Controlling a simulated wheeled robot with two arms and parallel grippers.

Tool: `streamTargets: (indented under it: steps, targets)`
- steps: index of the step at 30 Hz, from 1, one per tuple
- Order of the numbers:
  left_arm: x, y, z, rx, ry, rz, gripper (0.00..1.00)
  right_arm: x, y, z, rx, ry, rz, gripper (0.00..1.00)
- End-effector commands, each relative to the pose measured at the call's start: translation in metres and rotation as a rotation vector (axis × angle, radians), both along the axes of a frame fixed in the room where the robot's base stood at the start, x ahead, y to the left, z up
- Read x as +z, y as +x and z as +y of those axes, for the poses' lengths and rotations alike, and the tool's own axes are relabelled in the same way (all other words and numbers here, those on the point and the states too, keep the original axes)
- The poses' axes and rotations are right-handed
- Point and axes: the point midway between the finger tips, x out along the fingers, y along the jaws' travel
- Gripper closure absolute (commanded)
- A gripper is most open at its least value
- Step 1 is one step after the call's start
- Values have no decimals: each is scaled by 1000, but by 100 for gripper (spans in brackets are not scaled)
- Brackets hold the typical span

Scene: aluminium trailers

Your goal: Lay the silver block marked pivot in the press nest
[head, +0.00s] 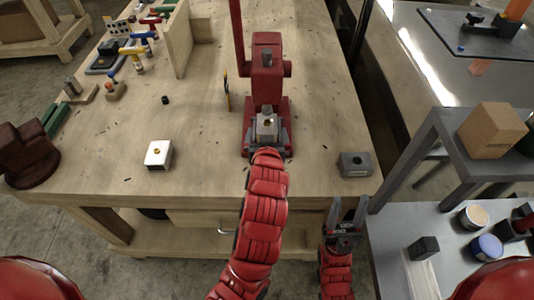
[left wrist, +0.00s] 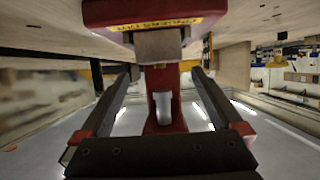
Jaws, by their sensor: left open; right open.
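The red press (head: 268,78) stands upright near the middle of the wooden bench. A light silver block with a brass-coloured centre (head: 267,121) shows at the foot of the press, where the nest is; the nest itself is mostly hidden. My left gripper (head: 266,138) is open right in front of the press foot, its fingers apart near the block. In the left wrist view the open fingers of my left gripper (left wrist: 163,95) point at the press (left wrist: 150,14). Another silver block with a brass-coloured centre (head: 158,153) lies left on the bench. No pivot marking is legible. My right gripper (head: 346,215) is open and empty beyond the bench's front edge.
A dark grey block with a hole (head: 355,163) lies on the bench's right front. A dark red vise-like piece (head: 30,155) stands at the left corner. Tools (head: 135,50) and a wooden upright panel (head: 176,38) are at the back left. A grey shelf with a cardboard box (head: 492,130) stands right.

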Motion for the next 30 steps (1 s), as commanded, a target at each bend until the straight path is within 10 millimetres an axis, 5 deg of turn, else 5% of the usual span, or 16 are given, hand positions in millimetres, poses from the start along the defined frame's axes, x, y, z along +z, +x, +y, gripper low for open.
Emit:
streamTargets:
  steps: [2, 5, 15, 30]
  targets:
    - [4, -17, -2, -5, -2, -4, 0, -7, 0, 0, 0, 0, 0, 50]
    - [26, -43, -2, -7, 0, 5, 0, 27, 0, 0, 0, 0, 0, 50]
    - [40, -82, -1, -3, -1, 6, 0, 85, 0, 0, 0, 0, 0, 50]
    - [40, -97, 0, 0, 0, 0, 0, 98, 0, 0, 0, 0, 0, 50]
